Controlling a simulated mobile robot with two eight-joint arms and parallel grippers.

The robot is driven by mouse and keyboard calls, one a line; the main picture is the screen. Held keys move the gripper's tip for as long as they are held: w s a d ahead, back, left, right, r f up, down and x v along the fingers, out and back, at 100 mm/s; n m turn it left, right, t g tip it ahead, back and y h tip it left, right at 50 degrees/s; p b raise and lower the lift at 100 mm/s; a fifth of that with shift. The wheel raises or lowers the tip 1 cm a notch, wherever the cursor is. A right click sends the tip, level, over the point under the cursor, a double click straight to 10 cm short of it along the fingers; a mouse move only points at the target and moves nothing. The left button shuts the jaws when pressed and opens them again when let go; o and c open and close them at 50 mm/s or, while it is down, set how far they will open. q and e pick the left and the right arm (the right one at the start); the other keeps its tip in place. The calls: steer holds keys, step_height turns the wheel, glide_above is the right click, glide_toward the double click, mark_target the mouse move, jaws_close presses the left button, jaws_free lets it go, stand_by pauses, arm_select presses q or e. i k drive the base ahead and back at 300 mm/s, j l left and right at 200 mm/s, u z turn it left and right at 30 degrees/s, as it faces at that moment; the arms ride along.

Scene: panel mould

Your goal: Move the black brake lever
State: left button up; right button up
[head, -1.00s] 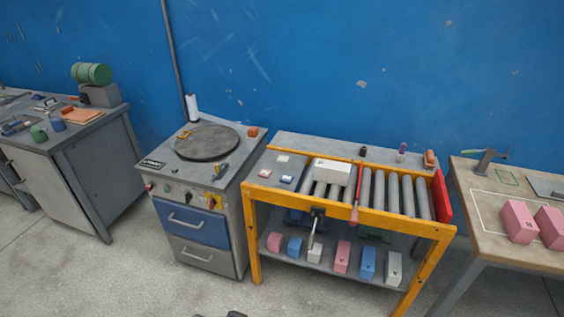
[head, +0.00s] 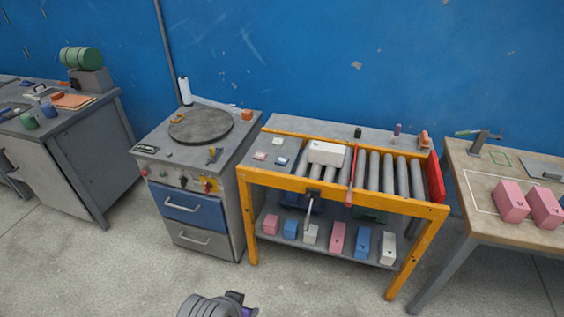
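A lever (head: 309,209) hangs at the front of the yellow-framed roller table (head: 275,181), just below its front rail. It has a dark mount at the top and a thin, greyish handle pointing down, and it looks like the brake lever, though its black colour is not clear at this size. No gripper is near it. Part of my own arm shows at the bottom edge, left of the middle, well below the table. The fingertips of both my grippers are out of view.
A white block (head: 326,153) lies on the rollers left of a red bar (head: 351,176). Several pink, blue and white blocks stand on the lower shelf (head: 270,243). A grey cabinet (head: 200,205) stands close on the left, a workbench (head: 480,217) on the right. Floor in front is clear.

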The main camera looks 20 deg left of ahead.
mark_target(306, 226)
steer(key=i+j, duration=0.15)
steer(key=i, duration=0.3)
steer(key=i+j, duration=0.15)
steer(key=i, duration=0.3)
